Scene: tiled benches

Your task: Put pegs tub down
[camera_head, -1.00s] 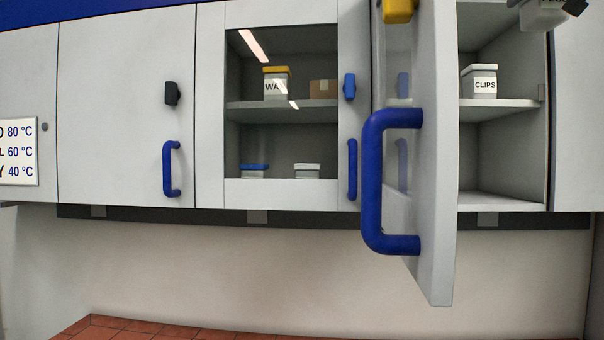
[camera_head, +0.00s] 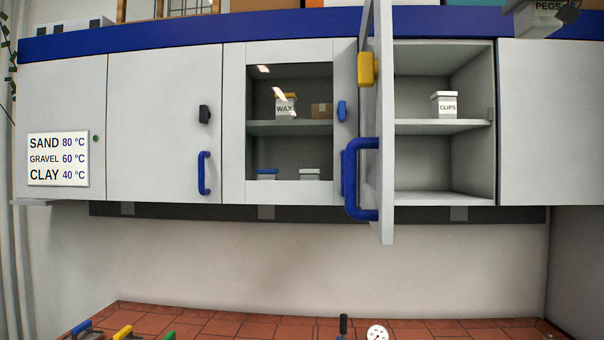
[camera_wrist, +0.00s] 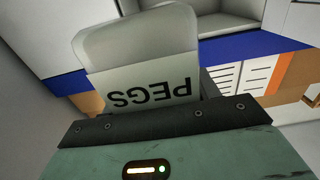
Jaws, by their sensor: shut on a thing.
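The pegs tub (camera_head: 538,22) is a grey tub with a PEGS label, at the top right edge of the head view, in front of the upper cabinets. My gripper (camera_head: 568,12) is shut on it and holds it in the air; only part of the gripper shows there. In the wrist view the pegs tub (camera_wrist: 145,75) fills the upper middle, its label upside down. The dark front edge of my gripper (camera_wrist: 165,122) covers the tub's near part, and the fingertips are hidden.
An open cabinet door (camera_head: 384,150) with a blue handle juts out. Right of it, the clips tub (camera_head: 445,106) stands on the open cabinet's upper shelf; the lower compartment (camera_head: 440,168) is empty. A glass-front cabinet holds the wax tub (camera_head: 285,107). A red tiled bench (camera_head: 250,328) lies below.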

